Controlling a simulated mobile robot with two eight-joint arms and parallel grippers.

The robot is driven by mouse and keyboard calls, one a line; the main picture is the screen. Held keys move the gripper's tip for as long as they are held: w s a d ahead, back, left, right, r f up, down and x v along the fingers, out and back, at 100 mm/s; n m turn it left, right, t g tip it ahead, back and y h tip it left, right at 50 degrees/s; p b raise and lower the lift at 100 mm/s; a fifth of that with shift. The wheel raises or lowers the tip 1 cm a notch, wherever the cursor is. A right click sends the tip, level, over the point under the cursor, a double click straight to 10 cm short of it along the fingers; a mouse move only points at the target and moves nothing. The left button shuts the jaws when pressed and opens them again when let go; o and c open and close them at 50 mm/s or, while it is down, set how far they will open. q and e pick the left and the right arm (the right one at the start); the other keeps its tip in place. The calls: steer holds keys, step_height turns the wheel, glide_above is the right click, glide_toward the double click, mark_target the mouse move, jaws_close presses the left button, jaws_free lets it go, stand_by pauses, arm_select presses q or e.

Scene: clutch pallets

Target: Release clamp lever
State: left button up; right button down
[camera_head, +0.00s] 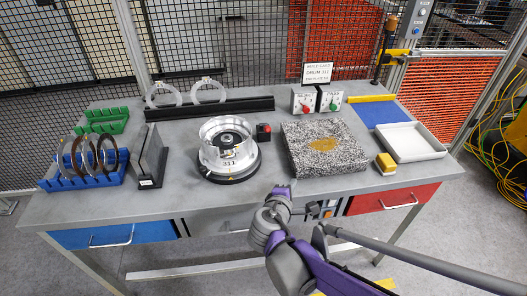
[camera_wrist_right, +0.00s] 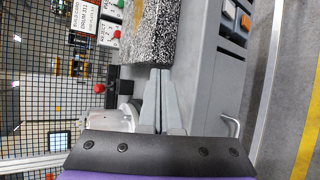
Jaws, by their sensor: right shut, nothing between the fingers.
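A silver drum marked 311 (camera_head: 229,150) sits on a round black base (camera_head: 231,176) at the middle of the grey table. A small black block with a red knob (camera_head: 263,129) stands just right of the drum; it may be the clamp lever, but I cannot tell. The red-knobbed block also shows in the wrist view (camera_wrist_right: 99,88), left of my fingers. My right gripper (camera_head: 284,188) is at the table's front edge, right of and nearer than the drum. In the wrist view its fingers (camera_wrist_right: 160,72) are together and empty. My left gripper is out of view.
A speckled grey block (camera_head: 310,161) with a tan patch lies right of the drum. A dark angled stand (camera_head: 150,155) and a blue rack (camera_head: 82,178) with rings are left.

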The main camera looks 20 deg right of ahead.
steer(key=w+n+t, duration=0.1)
steer(key=w+n+h+b, duration=0.1)
steer(key=w+n, duration=0.1)
steer(key=w+n+t+b, duration=0.1)
steer(key=w, duration=0.1)
steer(key=shift+a+f+t+h, duration=0.3)
steer(key=shift+a+h, duration=0.1)
steer(key=w+a+n+t+b, duration=0.1)
steer(key=n, duration=0.1)
steer(key=w+a+n+t+b, duration=0.1)
steer(key=w+n, duration=0.1)
steer(key=w+a+n+t+b, duration=0.1)
steer(key=w+a+n+t, duration=0.1)
steer(key=n, duration=0.1)
steer(key=shift+w+f+h, duration=0.1)
steer(key=shift+w+h, duration=0.15)
steer(key=shift+h, duration=0.15)
steer(key=shift+w+a+n+t, duration=0.25)
steer(key=shift+a+n+t, duration=0.25)
steer(key=shift+n, duration=0.2)
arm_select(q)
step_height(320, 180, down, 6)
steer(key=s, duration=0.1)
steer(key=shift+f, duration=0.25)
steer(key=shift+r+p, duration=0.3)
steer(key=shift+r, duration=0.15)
arm_select(e)
steer(key=x, duration=1)
steer(key=shift+w, duration=0.1)
